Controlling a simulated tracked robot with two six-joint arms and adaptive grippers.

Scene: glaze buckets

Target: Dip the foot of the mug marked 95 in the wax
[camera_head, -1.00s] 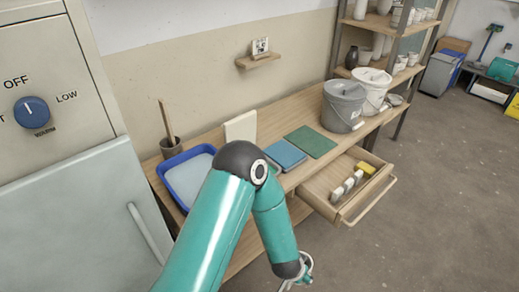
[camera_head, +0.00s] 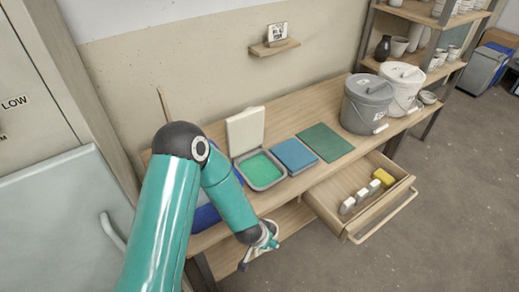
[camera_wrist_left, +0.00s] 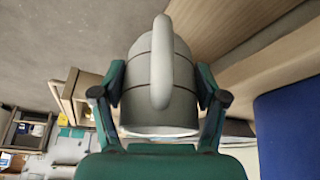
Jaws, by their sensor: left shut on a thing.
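In the left wrist view a grey mug (camera_wrist_left: 147,75) with dark bands sits between the fingers of my left gripper (camera_wrist_left: 160,100), its handle facing the camera. No number shows on it. In the head view my left gripper (camera_head: 262,240) is in front of the bench, left of the open drawer; the mug is hardly visible there. A square grey pan (camera_head: 283,180) with a raised pale lid (camera_head: 245,130) holds smooth green stuff (camera_head: 260,169), perhaps the wax. It stands on the bench behind my left arm, apart from the gripper. My right gripper is not in view.
A blue tray (camera_head: 205,216) is partly hidden by my arm. A blue slab (camera_head: 294,155) and a green mat (camera_head: 326,141) lie right of the pan. Grey (camera_head: 366,105) and white (camera_head: 402,85) buckets stand farther right. An open drawer (camera_head: 340,222) juts forward.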

